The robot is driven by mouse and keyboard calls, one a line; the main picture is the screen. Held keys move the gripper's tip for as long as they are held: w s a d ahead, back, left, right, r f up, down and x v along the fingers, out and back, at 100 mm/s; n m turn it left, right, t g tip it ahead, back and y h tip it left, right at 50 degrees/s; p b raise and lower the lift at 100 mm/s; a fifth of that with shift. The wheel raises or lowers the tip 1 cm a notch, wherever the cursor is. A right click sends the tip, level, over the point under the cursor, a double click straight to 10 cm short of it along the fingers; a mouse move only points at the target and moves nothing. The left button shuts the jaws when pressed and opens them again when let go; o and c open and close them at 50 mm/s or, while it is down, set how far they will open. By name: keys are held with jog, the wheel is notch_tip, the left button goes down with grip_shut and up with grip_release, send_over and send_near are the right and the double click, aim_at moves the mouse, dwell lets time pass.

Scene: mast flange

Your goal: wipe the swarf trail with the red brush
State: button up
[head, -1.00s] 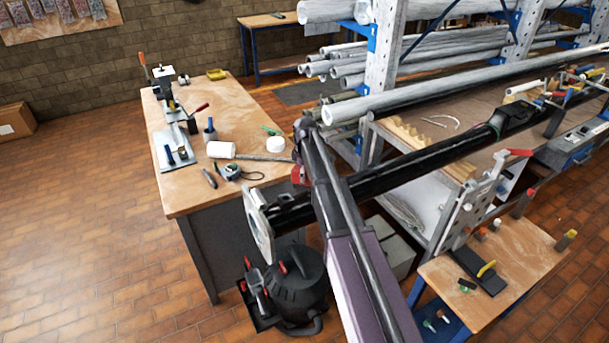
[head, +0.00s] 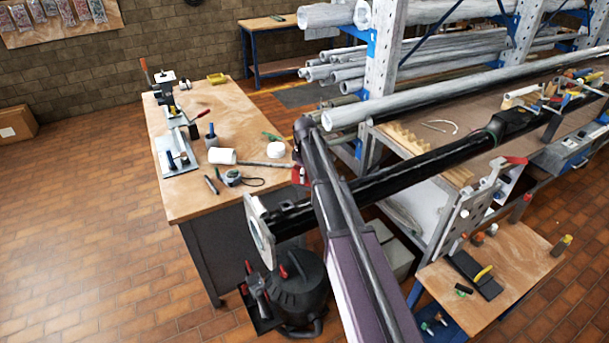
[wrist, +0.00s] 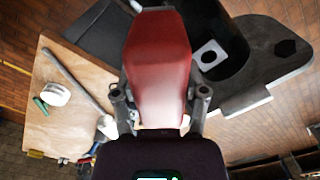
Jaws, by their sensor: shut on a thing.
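The red brush (wrist: 158,65) fills the middle of the wrist view, its smooth red body between the two fingers. My gripper (wrist: 160,108) is shut on it. In the head view a small red part of the brush (head: 299,175) shows beside the end of my arm, just left of the black mast tube. The bristles are hidden. The black mast (head: 400,170) runs from the upper right to a pale flange plate (head: 260,232) at its near end. The mast and plate also show right of the brush in the wrist view (wrist: 237,60). I cannot make out a swarf trail.
A black vacuum (head: 295,285) stands on the floor below the flange. A pipe rack (head: 384,60) and a small side table (head: 525,250) stand right.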

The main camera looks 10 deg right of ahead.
jog(key=shift+r+p, duration=1.35)
jog(key=shift+r, duration=0.1)
jog(key=shift+s, duration=0.1)
